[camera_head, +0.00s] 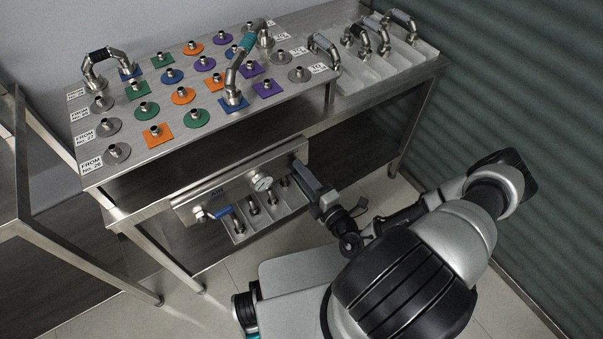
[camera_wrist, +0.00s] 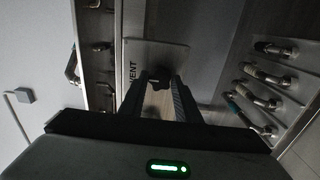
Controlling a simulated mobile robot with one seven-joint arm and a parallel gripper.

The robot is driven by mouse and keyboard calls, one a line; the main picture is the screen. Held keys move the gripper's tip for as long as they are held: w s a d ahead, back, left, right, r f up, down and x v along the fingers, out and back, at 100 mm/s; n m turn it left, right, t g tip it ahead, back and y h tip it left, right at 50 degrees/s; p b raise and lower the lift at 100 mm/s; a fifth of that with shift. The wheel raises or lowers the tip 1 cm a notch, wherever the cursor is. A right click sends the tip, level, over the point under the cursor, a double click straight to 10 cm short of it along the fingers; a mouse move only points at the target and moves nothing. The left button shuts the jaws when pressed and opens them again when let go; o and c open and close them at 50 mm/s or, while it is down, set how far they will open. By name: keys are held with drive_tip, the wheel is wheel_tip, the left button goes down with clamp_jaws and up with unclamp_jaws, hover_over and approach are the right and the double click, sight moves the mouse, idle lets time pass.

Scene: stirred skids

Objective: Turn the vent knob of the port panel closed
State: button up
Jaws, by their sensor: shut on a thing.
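The port panel (camera_head: 238,187) is a metal strip on the front of the bench, marked AIR, with a gauge (camera_head: 262,183) and a blue-handled valve (camera_head: 221,212). My gripper (camera_head: 301,170) is at the panel's right end in the head view, where it hides the vent knob. In the wrist view, the dark vent knob (camera_wrist: 159,75) sits between the fingertips of my gripper (camera_wrist: 158,88), beside the VENT lettering (camera_wrist: 132,73). The gripper is shut on the knob. The knob's exact turn angle is hard to make out.
A tray (camera_head: 240,236) with several fittings hangs below the gauge. The bench top (camera_head: 95,173) above carries coloured pads with ports and several bent hoses. Another metal frame (camera_head: 22,170) stands at the left. A corrugated wall (camera_head: 510,100) is at the right.

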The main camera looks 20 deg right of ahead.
drive_tip(key=o, duration=1)
drive_tip(key=shift+o, duration=0.2)
drive_tip(key=v, duration=1.7)
drive_tip(key=shift+s+p, duration=0.25)
drive_tip(key=shift+p, duration=0.2)
